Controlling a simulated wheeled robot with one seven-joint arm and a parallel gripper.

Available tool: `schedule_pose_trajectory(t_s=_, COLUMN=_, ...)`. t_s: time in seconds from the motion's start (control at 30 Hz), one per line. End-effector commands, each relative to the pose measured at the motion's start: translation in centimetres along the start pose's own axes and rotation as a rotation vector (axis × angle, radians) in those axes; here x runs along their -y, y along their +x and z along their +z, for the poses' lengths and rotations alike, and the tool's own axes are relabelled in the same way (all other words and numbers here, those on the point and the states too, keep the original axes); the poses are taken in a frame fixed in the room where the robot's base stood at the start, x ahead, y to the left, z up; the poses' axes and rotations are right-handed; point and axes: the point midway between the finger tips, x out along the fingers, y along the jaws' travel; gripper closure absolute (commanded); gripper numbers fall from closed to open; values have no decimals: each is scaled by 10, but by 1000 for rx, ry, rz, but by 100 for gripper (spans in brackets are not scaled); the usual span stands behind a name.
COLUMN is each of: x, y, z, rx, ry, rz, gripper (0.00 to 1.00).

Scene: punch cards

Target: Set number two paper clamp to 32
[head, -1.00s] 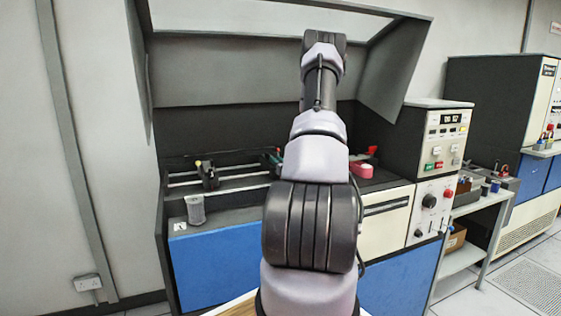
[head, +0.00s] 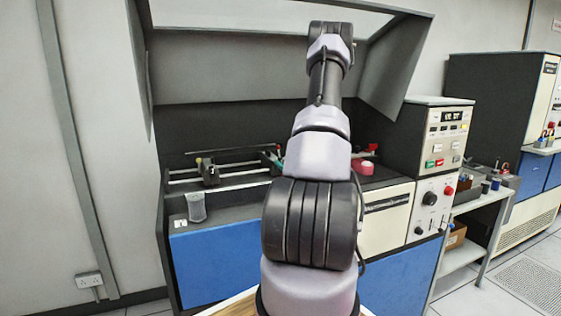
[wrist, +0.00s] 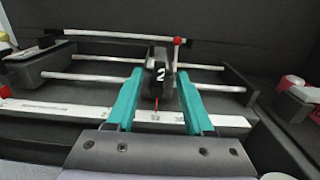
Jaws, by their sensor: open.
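The number two paper clamp (wrist: 161,74), a dark block marked with a white 2, sits on metal rails in the wrist view. Its thin red pointer (wrist: 155,104) hangs down over a white scale strip (wrist: 92,112). A small number is under the pointer, too blurred to read surely. My gripper (wrist: 160,72) is open, with one teal finger on each side of the clamp. I cannot tell whether either finger touches it. In the head view my arm hides the gripper and this clamp.
Another dark clamp (head: 209,172) stands on the rails at left. A grey cup (head: 197,207) stands at the bench's front left corner. A hood hangs over the bench.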

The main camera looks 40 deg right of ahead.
Motion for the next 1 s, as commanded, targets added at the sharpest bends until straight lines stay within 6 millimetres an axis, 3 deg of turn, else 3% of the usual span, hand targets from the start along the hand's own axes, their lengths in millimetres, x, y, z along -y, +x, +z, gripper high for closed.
schedule_pose_trajectory(t_s=0.23, x=0, y=-24, z=0, rx=1, ry=0, rz=0, gripper=48)
schedule_pose_trajectory(t_s=0.8, x=-1, y=-25, z=1, rx=2, ry=-1, rz=4, gripper=48)
schedule_pose_trajectory(t_s=0.93, x=-22, y=-19, z=17, rx=18, ry=-20, rz=79, gripper=48)
schedule_pose_trajectory(t_s=1.0, x=-50, y=-14, z=38, rx=36, ry=-44, rz=178, gripper=48)
